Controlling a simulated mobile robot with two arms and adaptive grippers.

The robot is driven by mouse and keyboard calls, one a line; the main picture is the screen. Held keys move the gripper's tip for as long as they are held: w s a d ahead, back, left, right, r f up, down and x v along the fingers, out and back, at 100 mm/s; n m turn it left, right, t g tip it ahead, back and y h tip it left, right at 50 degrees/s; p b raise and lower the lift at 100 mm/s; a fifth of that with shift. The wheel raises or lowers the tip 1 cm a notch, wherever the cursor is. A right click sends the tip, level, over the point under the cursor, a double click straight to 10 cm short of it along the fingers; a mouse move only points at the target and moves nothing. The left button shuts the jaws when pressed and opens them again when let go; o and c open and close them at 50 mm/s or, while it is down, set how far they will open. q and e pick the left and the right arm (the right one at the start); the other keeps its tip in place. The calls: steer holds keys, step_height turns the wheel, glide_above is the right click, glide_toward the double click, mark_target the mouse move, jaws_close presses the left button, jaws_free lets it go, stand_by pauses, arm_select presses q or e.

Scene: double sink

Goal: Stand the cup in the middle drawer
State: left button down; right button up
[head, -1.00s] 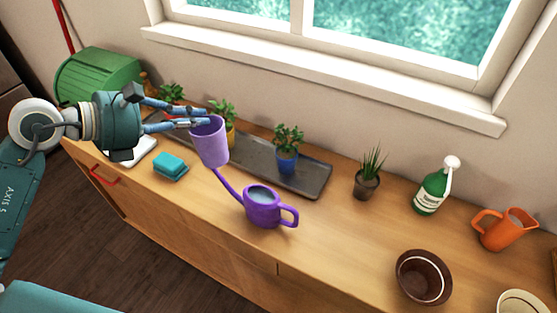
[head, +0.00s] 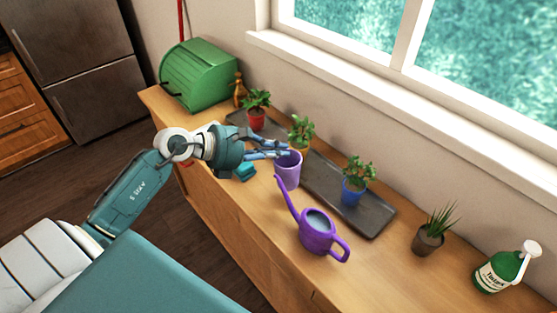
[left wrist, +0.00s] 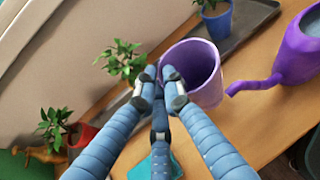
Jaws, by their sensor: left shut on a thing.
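A light purple cup (head: 287,172) is upright, its open top facing up, over the wooden counter in the head view. My left gripper (head: 284,152) is shut on the cup's rim from the left. In the left wrist view the fingertips (left wrist: 160,82) pinch the near rim of the cup (left wrist: 205,75), and the inside looks empty. I cannot tell how far the cup is above the counter. The counter's front (head: 240,238) shows in the head view, but I cannot make out an open drawer. My right gripper is in no view.
A purple watering can (head: 317,232) stands right of the cup. Behind is a dark tray (head: 322,187) with potted plants. A teal sponge (head: 246,172) lies below the gripper. A green bread bin (head: 198,75), brown pot plant (head: 430,238) and green bottle (head: 500,270) stand farther along.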

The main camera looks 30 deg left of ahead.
mark_target(278, 164)
arm_select(q)
steer(key=shift+f, duration=2.5)
steer(key=c, duration=1.9)
jaws_free()
steer(key=shift+o, duration=0.2)
